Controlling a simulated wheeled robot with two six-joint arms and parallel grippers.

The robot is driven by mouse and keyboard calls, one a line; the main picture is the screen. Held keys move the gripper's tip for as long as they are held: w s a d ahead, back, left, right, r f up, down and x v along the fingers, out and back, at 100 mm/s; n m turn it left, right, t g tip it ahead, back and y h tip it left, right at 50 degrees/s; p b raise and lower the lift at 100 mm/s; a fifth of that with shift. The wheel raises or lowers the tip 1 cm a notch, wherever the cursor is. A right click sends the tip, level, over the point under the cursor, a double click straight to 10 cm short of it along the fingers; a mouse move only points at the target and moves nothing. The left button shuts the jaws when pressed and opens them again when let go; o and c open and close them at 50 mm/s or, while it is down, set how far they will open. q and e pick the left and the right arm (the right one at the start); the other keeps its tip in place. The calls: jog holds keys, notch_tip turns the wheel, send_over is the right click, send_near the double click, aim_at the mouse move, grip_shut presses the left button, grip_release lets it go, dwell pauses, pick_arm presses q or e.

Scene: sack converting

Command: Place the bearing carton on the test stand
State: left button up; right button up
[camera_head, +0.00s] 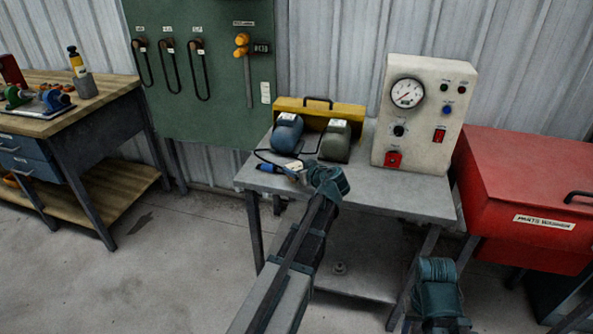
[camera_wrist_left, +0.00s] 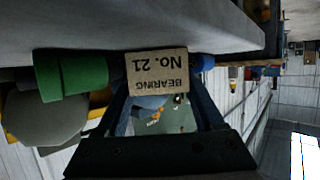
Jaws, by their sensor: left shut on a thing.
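The bearing carton (camera_wrist_left: 157,73) is a small brown box printed "BEARING No. 21", upside down in the left wrist view. It sits between the fingers of my left gripper (camera_wrist_left: 160,95), which is shut on it. In the head view my left gripper (camera_head: 325,180) is over the front left part of the test stand (camera_head: 400,197), a grey metal table. My gripper mostly hides the carton there, and I cannot tell whether the carton touches the tabletop.
On the stand are a blue motor (camera_head: 286,133), a grey-green motor (camera_head: 336,141), a yellow case (camera_head: 345,114), a gauge panel (camera_head: 423,115) and a blue-handled tool (camera_head: 268,168). A red parts washer (camera_head: 530,190) stands right. The tabletop's front right is clear. A workbench (camera_head: 75,110) stands left.

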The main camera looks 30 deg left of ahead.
pick_arm(q)
jog(key=shift+f, duration=0.2)
jog(key=o, duration=1.5)
jog(key=shift+r, duration=0.1)
jog(key=shift+r, duration=0.25)
jog(key=p+v, duration=0.4)
jog(key=v, duration=0.8)
jog(key=shift+p, duration=0.35)
